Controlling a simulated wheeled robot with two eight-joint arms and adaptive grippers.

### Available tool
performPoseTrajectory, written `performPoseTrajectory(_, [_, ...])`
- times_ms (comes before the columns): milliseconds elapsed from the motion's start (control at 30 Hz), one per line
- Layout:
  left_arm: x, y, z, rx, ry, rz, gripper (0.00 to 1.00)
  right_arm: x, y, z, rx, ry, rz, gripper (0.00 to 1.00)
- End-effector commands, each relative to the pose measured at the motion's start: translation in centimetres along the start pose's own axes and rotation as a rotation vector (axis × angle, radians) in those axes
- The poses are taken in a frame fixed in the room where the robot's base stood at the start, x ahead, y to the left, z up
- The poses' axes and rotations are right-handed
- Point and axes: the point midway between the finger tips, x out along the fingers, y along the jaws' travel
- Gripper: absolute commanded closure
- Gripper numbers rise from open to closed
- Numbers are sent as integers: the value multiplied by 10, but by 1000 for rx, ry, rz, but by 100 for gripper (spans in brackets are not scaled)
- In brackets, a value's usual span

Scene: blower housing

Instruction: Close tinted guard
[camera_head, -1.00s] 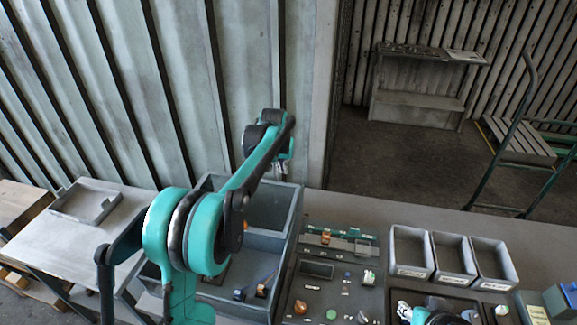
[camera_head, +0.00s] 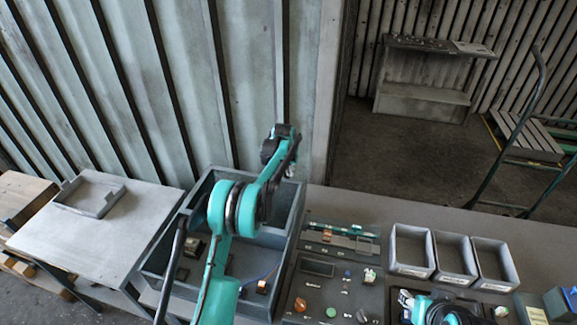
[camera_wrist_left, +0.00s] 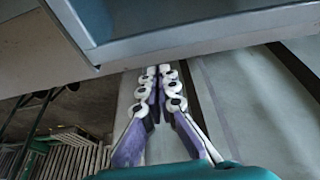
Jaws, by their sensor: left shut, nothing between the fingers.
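I cannot make out a tinted guard with certainty in either view. A large grey open box with compartments (camera_head: 166,240) stands left of the middle in the head view, with small parts inside. My left gripper (camera_head: 291,172) hangs at the box's far right corner, beyond my teal arm, which hides part of the box. In the left wrist view, my left gripper (camera_wrist_left: 157,72) is shut and empty. Its white-padded fingertips are close to the edge of a grey box (camera_wrist_left: 190,42); I cannot tell whether they touch.
A dark control panel (camera_head: 335,290) with knobs and buttons lies right of the box. Three grey bins (camera_head: 412,270) stand farther right. A side table (camera_head: 110,235) with a shallow tray (camera_head: 92,197) is left.

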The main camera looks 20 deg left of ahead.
Motion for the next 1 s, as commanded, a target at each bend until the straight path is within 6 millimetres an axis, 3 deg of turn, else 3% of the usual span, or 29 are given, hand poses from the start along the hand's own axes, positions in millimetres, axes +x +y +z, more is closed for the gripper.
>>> performPoseTrajectory(300, [-14,0,33,0,-1,0,100,0,0,0,0,0,0,60])
performPoseTrajectory(800, [-16,0,39,0,0,0,100,1,0,1,0,0,0,60])
performPoseTrajectory(1000, [-23,0,58,0,-1,0,100,6,0,4,0,0,0,60])
